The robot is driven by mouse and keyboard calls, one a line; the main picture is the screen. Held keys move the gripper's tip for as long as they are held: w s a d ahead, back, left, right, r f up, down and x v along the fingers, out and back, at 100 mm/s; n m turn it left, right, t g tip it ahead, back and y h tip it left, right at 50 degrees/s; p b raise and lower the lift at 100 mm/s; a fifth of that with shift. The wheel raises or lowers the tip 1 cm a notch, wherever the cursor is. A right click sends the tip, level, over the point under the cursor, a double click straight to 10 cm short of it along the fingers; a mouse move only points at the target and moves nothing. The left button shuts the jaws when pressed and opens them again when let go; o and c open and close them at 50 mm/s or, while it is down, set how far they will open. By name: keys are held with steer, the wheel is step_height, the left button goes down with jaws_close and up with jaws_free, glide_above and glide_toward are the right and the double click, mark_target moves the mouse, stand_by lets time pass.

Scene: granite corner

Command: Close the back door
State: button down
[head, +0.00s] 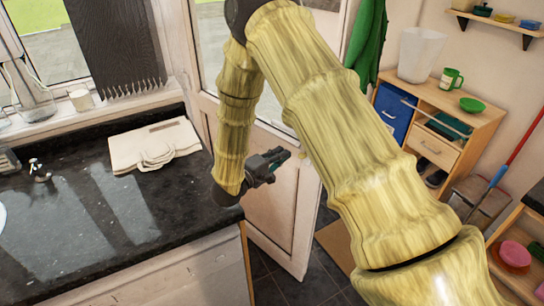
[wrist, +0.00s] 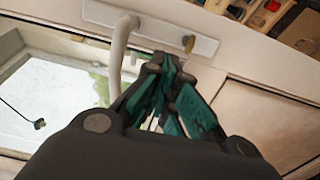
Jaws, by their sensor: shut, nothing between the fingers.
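The back door (head: 270,205) is white with a glass pane and stands behind my arm in the head view. It appears to stand open, its right edge out in the room; my arm hides much of it. In the wrist view the door (wrist: 70,38) shows a white lever handle (wrist: 119,50) on a long plate (wrist: 160,27), with a small brass knob or key (wrist: 188,43). My gripper (head: 286,155) is shut and empty in front of the door. In the wrist view its teal-padded fingers (wrist: 163,72) are just right of the lever; contact is unclear.
A black granite counter (head: 85,235) with a folded cloth bag (head: 155,147) lies left, close under my arm. A wooden cabinet (head: 440,150) stands at the right, with a red-handled broom (head: 520,145) near it. A doormat (head: 337,240) lies on the dark tiled floor.

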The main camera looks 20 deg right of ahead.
steer(key=p+x, duration=0.2)
steer(key=x, duration=0.5)
steer(key=shift+d+p, duration=0.35)
steer(key=shift+p, duration=0.05)
